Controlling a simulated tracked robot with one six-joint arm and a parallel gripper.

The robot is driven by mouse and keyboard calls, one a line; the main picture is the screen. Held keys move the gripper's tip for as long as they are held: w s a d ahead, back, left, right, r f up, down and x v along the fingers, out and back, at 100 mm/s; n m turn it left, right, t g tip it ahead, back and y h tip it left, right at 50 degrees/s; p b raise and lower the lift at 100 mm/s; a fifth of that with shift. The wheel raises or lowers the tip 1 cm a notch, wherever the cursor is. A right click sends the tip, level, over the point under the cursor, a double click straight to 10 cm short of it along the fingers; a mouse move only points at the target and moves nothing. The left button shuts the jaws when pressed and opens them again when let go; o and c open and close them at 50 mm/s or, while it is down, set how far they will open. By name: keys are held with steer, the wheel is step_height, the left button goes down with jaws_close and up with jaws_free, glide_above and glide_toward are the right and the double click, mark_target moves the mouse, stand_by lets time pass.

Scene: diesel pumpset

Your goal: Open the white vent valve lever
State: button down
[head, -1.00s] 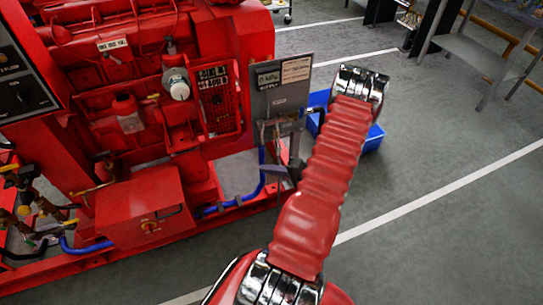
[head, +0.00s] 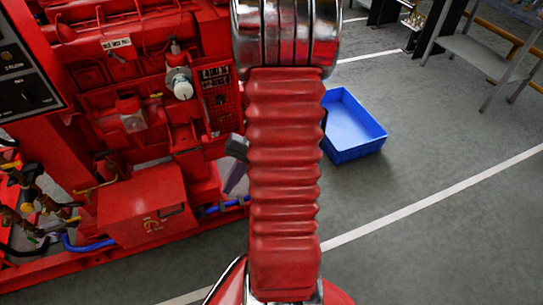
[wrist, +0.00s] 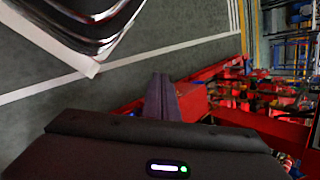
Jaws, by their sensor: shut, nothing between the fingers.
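I cannot make out a white vent valve lever for certain in either view. A cluster of small valves and pipes (head: 28,200) with yellow and dark fittings sits at the left of the red pumpset (head: 90,75) in the head view. My gripper (wrist: 160,80) is shut and empty in the wrist view, its grey fingers together and apart from the machine. In the head view it is mostly hidden behind my arm; part of it shows left of the arm, in front of the pumpset's right part.
A red box (head: 146,205) and a blue pipe (head: 85,246) are low on the machine. A white-capped cylinder (head: 181,85) stands on the engine. A blue crate (head: 353,125) lies on the floor to the right, with a grey table (head: 475,55) behind. Floor at right is open.

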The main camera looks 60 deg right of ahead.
steer(key=s+a+r+n+t+h, duration=0.1)
steer(key=a+r+n+t+h, duration=0.1)
steer(key=a+r+n+h, duration=0.4)
steer(key=a+r+n, duration=0.5)
steer(key=a+r, duration=0.9)
steer(key=r, duration=0.2)
steer(key=shift+s+a+r+t+h, duration=0.3)
steer(key=shift+r+t+h, duration=0.05)
steer(key=shift+t+h, duration=0.05)
steer(key=shift+s, duration=0.15)
